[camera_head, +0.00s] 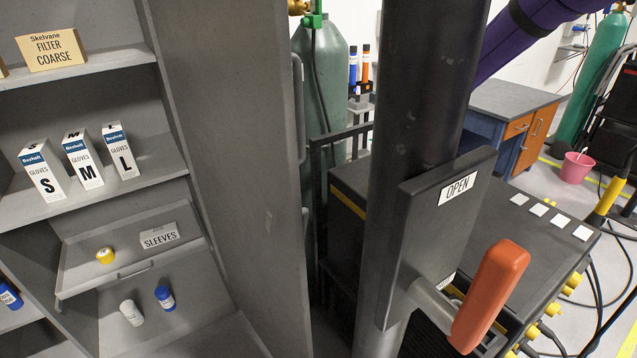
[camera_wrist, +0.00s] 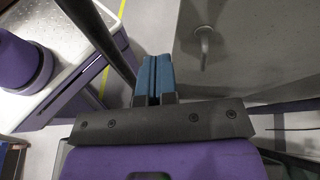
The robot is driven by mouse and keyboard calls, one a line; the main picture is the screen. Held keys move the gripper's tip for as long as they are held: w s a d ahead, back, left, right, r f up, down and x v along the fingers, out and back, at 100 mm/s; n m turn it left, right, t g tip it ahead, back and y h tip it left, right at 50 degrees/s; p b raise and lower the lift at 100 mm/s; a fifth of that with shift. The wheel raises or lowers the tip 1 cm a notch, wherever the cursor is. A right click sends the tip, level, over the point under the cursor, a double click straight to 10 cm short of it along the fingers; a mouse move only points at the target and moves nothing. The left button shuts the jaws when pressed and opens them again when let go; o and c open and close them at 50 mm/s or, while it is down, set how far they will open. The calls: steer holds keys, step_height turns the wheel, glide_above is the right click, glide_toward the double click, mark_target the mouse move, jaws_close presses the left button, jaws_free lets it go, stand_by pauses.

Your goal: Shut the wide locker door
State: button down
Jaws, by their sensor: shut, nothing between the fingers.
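The wide locker door (camera_head: 235,150) stands open in the head view, a tall grey panel at the right of the grey locker's shelves. Its handle (camera_head: 298,110) shows along its right edge, and a small latch plate is on its inner face. In the wrist view, a grey panel (camera_wrist: 265,50) with a bar handle (camera_wrist: 205,42) lies at the upper right; it looks like the door's outer face. My gripper (camera_wrist: 154,62) is shut and empty, with blue fingertips left of that handle and apart from it in the picture. The head view does not show my gripper.
A dark post with an OPEN-labelled plate (camera_head: 440,225) and an orange lever (camera_head: 490,295) stands right of the door. Behind are a black machine (camera_head: 520,235) and a green gas cylinder (camera_head: 328,80). Glove boxes (camera_head: 83,160) and small bottles (camera_head: 165,297) sit on locker shelves.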

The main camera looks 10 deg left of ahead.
steer(key=w+a+f+m+g+y, duration=0.2)
steer(key=w+a+f+g+y, duration=0.15)
steer(key=w+a+f, duration=0.2)
steer(key=x, duration=1.3)
steer(key=shift+s+f+t, duration=0.2)
steer(key=shift+f+t, duration=0.15)
steer(key=shift+f, duration=0.25)
steer(key=shift+a, duration=0.15)
